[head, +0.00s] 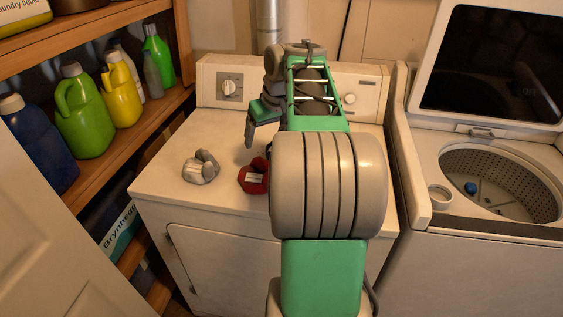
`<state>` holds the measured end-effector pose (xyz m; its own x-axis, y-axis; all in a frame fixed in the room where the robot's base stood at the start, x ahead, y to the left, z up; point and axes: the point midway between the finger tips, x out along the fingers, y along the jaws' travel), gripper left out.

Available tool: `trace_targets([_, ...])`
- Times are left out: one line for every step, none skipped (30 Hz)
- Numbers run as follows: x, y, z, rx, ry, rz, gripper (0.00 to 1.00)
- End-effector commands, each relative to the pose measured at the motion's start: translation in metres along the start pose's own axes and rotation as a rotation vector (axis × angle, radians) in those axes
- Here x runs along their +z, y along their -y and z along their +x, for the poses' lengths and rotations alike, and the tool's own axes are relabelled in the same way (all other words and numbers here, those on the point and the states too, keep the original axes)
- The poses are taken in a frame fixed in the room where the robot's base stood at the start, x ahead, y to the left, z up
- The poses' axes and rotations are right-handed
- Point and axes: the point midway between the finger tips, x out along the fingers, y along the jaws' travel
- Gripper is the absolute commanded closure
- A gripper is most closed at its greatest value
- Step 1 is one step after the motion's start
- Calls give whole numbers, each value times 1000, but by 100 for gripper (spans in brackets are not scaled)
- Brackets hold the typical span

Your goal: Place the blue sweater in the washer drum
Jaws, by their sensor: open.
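The top-load washer stands at the right with its lid up. Its perforated drum (520,178) is open to view. A small blue item (470,188) lies inside the drum; I cannot tell if it is the sweater. No other blue garment shows. My gripper (252,135) is over the dryer top, left of my arm, pointing down. It is open and I see nothing in it. My arm hides part of the dryer top and may hide something there.
The white dryer (160,170) is left of the washer. A grey-white bundle (201,167) and a red bundle (254,178) lie on it. A small white cup-like part (439,195) sits at the washer's rim. A wooden shelf (110,140) with several bottles stands left.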

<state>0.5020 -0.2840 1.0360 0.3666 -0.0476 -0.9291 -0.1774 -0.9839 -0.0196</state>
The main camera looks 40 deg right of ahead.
Motion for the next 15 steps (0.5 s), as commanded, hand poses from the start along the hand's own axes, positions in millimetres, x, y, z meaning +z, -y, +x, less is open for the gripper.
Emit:
trace_targets([2, -32, 10, 13, -4, 16, 11])
trace_targets([1, -44, 10, 18, -7, 20, 9])
trace_targets([1, -56, 11, 23, -9, 21, 6])
trace_targets([1, -62, 11, 25, -10, 21, 3])
trace_targets([1, -66, 14, 26, -10, 22, 1])
trace_targets([0, -68, 17, 27, -11, 21, 0])
trace_targets([0, -68, 20, 26, -11, 21, 0])
trace_targets([0, -68, 24, 26, -11, 21, 0])
trace_targets([-1, -68, 29, 27, -11, 22, 0])
trace_targets([-1, -68, 33, 27, -12, 21, 0])
trace_targets([-2, -68, 36, 27, -11, 21, 0])
trace_targets([-2, -69, 40, 27, -11, 22, 0])
trace_targets([-3, -69, 43, 27, -10, 24, 0])
trace_targets([-4, -69, 47, 27, -10, 24, 0])
trace_targets([-6, -69, 54, 27, -11, 23, 0])
